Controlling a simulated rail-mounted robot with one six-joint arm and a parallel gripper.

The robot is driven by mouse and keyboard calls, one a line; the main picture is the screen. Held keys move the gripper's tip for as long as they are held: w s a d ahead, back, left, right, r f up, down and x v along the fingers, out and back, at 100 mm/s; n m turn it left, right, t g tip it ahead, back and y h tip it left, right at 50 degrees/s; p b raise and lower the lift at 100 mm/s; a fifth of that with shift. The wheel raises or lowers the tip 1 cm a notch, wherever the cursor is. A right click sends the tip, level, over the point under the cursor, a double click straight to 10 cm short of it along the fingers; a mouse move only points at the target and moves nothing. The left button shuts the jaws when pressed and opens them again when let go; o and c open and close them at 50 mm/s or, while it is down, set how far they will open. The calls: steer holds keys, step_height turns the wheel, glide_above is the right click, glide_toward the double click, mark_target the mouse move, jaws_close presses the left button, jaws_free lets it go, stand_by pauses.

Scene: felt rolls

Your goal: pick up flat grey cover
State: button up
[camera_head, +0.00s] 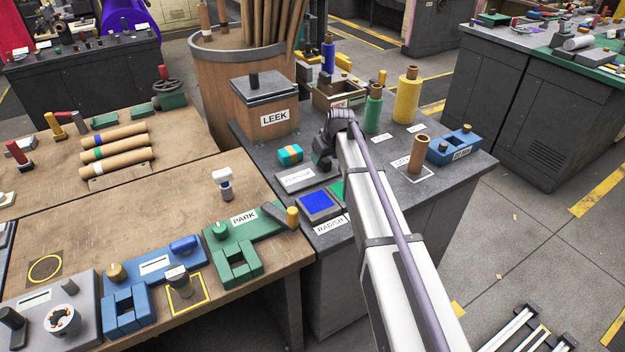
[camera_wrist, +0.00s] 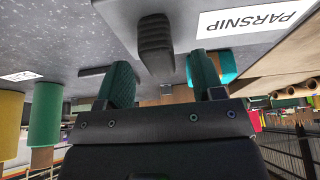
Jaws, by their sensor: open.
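A flat grey cover (camera_head: 265,86) with a dark knob lies on the wooden box labelled LEEK. My gripper (camera_head: 322,158) is low over the grey table, right of that box and near the PARSNIP label. In the wrist view my gripper (camera_wrist: 161,83) is open, with a green finger on each side. My arm hides part of the table in the head view.
A teal roll (camera_head: 290,154) lies left of my gripper; green (camera_head: 373,112) and yellow (camera_head: 407,97) rolls stand behind to the right. A blue-topped pad (camera_head: 320,204) lies in front. A brown tube (camera_head: 419,154) and a blue block (camera_head: 454,148) are at the right.

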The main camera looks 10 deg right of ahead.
steer(key=b+x, duration=0.1)
steer(key=x, duration=0.1)
steer(key=shift+f, duration=0.35)
steer(key=shift+r, duration=0.25)
steer(key=shift+c, duration=0.2)
jaws_close()
step_height(320, 180, up, 10)
steer(key=p, duration=1)
steer(key=shift+r+p, duration=0.15)
steer(key=shift+p, duration=0.25)
